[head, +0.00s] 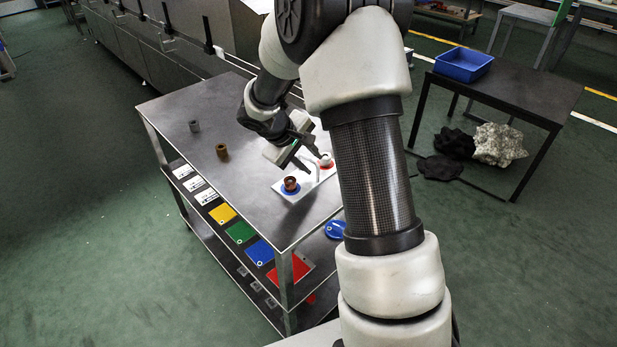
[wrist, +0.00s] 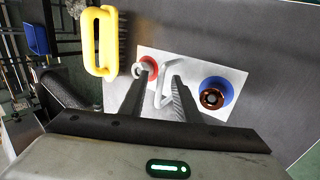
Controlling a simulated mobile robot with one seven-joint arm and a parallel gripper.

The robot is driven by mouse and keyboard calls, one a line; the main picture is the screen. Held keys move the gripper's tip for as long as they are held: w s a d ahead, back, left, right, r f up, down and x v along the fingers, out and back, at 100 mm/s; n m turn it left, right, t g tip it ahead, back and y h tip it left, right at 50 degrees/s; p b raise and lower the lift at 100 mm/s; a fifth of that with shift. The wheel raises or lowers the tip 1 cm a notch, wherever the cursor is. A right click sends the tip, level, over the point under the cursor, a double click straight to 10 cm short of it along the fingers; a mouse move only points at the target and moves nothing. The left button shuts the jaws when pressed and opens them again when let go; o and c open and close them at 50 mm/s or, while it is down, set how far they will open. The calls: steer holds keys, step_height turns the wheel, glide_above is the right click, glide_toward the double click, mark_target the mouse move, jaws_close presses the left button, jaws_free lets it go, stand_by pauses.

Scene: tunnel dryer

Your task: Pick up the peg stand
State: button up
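The peg stand is a pale flat plate (head: 309,185) on the dark table top, with an upright white loop handle (wrist: 163,88) in its middle. A blue disc (wrist: 228,87) with a brown ring-like piece (wrist: 212,99) is on the other. My gripper (head: 312,163) is open over the stand. In the wrist view its fingers (wrist: 161,78) lie either side of the handle, with gaps visible. Whether the fingertips reach handle height is unclear.
A yellow-handled brush (wrist: 106,42) lies beside the stand. A grey cylinder (head: 194,126) and a brown cylinder (head: 222,151) stand further left on the cart top (head: 185,100). A blue bin (head: 463,64) sits on a separate table at right.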

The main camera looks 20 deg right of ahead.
jaws_close()
stand_by(1.4)
